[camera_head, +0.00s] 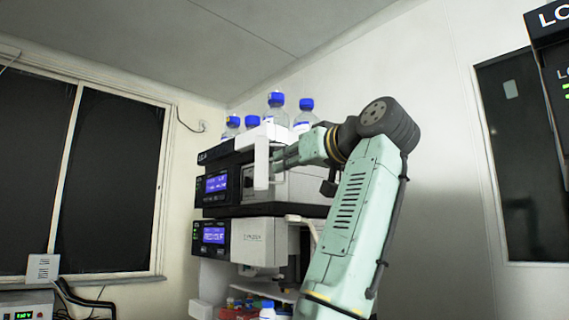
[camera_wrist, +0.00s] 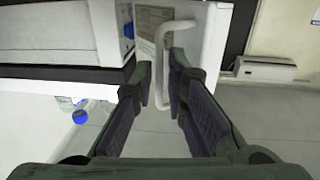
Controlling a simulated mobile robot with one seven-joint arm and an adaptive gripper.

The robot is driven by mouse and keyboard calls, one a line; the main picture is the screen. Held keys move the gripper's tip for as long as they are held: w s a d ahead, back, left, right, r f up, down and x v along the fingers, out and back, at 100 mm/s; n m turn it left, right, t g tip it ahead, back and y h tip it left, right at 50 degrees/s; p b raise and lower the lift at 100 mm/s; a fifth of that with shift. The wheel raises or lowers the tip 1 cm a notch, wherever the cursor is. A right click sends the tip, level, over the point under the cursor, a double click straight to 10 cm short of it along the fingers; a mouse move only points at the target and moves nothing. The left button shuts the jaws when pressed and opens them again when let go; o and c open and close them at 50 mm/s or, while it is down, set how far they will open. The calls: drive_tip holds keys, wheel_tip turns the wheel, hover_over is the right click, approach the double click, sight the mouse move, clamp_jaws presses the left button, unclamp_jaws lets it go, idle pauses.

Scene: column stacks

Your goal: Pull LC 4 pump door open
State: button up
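The LC 4 stack stands in the middle of the head view, with a dark label plate (camera_head: 203,157) at its upper left. A white door panel (camera_head: 262,165) stands out from the front of its upper part; beside it a dark recess shows. In the wrist view the white door (camera_wrist: 207,50) carries printed labels and a white bar handle (camera_wrist: 162,62). My gripper (camera_wrist: 161,75) has one finger on each side of the handle bar, with narrow gaps showing. In the head view my gripper (camera_head: 285,157) is just right of the panel, its fingertips partly hidden.
Blue-capped bottles (camera_head: 276,108) stand on top of the stack. Below are modules with lit blue screens (camera_head: 214,235) and a shelf with a bottle (camera_head: 267,312). Another dark instrument (camera_head: 548,90) is at the far right. A wall lies behind my arm.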

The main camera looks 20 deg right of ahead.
drive_tip(key=v, duration=1)
drive_tip(key=shift+s, duration=0.4)
